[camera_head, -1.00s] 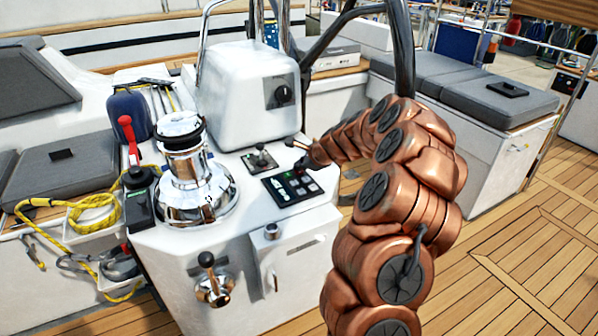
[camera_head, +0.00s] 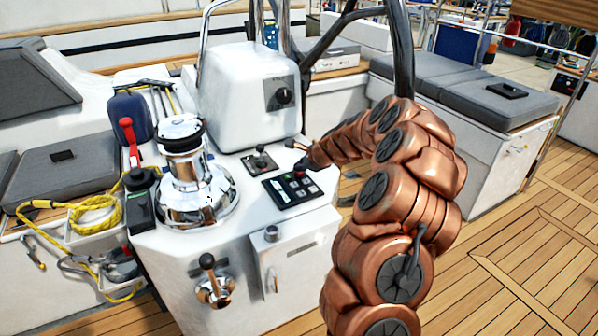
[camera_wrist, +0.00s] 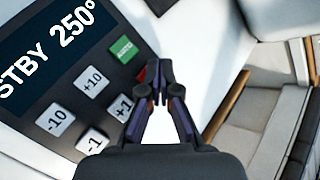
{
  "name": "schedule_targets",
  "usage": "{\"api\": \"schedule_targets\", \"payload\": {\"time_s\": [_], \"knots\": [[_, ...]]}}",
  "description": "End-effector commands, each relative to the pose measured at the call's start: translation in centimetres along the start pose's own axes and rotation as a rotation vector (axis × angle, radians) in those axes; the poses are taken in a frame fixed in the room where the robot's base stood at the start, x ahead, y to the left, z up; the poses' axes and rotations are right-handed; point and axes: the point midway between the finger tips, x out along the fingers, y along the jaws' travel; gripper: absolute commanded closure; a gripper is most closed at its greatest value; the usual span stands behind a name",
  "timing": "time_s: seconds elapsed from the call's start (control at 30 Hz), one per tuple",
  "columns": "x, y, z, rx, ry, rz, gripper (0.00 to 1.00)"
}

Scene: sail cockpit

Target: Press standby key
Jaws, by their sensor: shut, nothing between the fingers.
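The autopilot control panel (camera_head: 290,189) lies on the white console top, and its dark face fills the left of the wrist view (camera_wrist: 60,85). Its display (camera_wrist: 50,45) reads "STBY 250°". A green key (camera_wrist: 124,49) and a red key (camera_wrist: 141,75) are on its right edge, with grey +10, -10, +1 and -1 keys below the display. The red key is mostly hidden behind my gripper. My gripper (camera_wrist: 153,72) is shut and empty, its tips over or beside the red key; contact cannot be told. In the head view my gripper (camera_head: 304,164) is at the panel's upper right corner.
A chrome winch (camera_head: 190,185) stands left of the panel. A small joystick lever (camera_head: 260,158) is just behind it, and a white instrument pod (camera_head: 247,88) rises further back. Black and steel tubes stand behind the arm. Open teak deck (camera_head: 510,235) lies right.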

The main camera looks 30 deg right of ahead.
Motion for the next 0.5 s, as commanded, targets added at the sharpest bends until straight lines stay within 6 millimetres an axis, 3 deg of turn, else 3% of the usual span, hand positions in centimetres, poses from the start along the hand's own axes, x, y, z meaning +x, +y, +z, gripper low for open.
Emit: {"api": "schedule_targets", "payload": {"time_s": [0.5], "knots": [[-0.69,-0.5,0.49,0.0,0.0,0.0,1.0]]}}
